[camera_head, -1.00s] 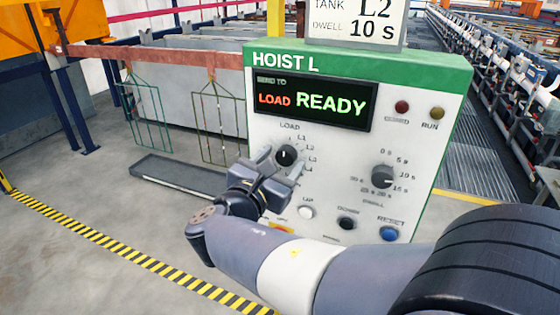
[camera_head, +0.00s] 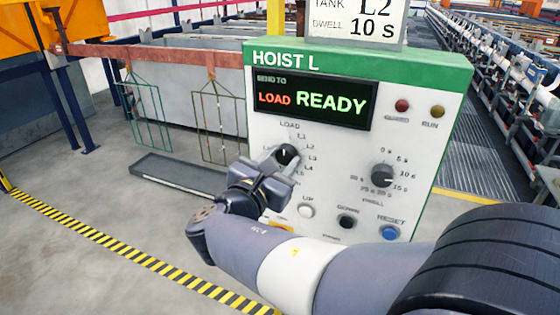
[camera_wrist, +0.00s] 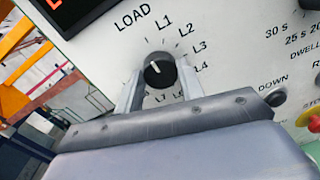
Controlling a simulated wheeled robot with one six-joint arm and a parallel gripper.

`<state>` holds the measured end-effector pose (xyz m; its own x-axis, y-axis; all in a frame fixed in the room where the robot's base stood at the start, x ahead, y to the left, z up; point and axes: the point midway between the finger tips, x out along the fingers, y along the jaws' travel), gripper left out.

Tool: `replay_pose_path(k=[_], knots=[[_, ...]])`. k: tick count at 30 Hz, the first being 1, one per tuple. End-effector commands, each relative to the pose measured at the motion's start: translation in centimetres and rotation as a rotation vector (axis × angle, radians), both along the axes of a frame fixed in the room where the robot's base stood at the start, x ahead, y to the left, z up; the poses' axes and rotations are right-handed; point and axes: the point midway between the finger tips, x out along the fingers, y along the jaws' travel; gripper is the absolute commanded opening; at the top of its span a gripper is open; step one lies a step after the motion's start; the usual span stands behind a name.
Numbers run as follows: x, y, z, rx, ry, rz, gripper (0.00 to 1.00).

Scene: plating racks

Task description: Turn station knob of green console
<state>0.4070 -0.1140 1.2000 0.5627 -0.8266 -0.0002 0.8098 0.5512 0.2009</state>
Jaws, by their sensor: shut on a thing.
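The green-topped console (camera_head: 436,110), marked HOIST L, stands ahead of me. Its black station knob (camera_head: 285,152) is ringed by labels LOAD, L1, L2 and more. The knob's white pointer mark points up towards LOAD. My gripper (camera_head: 280,164) is at the knob from the lower left and covers some of the labels. In the wrist view the knob (camera_wrist: 160,70) sits between the two fingers of my gripper (camera_wrist: 160,86), which are shut on it. The display (camera_head: 314,101) reads SEND TO, LOAD in red and READY in green.
A dwell knob (camera_head: 383,176) is to the right of the station knob. Below are a white UP button (camera_head: 306,206), a black DOWN button (camera_head: 347,221) and a blue RESET button (camera_head: 389,233). Wire racks (camera_head: 222,122) hang at the left. A striped floor line (camera_head: 120,256) crosses the floor.

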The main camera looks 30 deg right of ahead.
Motion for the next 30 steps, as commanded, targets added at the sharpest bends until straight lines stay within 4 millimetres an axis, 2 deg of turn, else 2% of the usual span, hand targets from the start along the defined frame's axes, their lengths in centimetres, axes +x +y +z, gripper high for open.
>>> replay_pose_path(k=[11, 30], knots=[[-0.03, -0.02, -0.41, 0.101, -0.132, -0.001, 0.14], [-0.09, -0.07, -0.5, 0.46, -0.59, -0.002, 0.14]])
